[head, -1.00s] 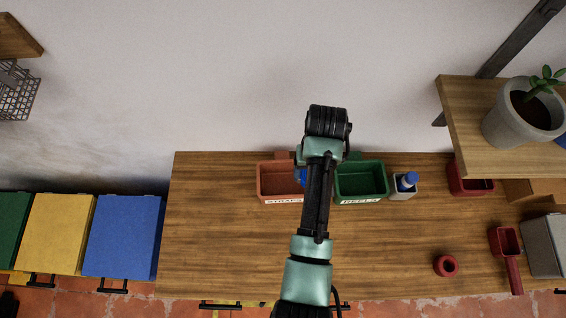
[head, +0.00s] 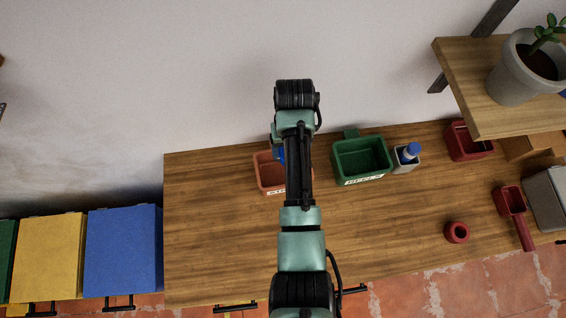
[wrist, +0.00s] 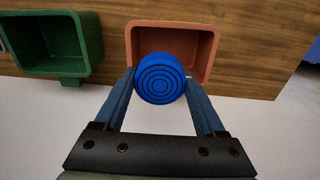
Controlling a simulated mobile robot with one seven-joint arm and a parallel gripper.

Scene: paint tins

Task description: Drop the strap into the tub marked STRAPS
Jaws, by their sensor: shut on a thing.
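The strap is a blue coil with concentric rings, seen in the wrist view (wrist: 160,78). My gripper (wrist: 159,82) is shut on it, one finger on each side. In that view the coil overlaps the opening of the orange-red tub (wrist: 206,62) and hides part of its rim and floor; its height above the tub is hard to tell. In the head view this tub (head: 262,172) stands on the bench, its white STRAPS label partly hidden by my arm. A patch of blue shows beside my arm there, above the tub.
A green tub marked REELS (head: 362,158) stands right of the orange-red tub. Beyond it are a grey holder with a blue-capped bottle (head: 407,157) and a red bin (head: 468,141). A shelf with a plant pot (head: 522,70) overhangs the right. The bench's left part (head: 205,215) is clear.

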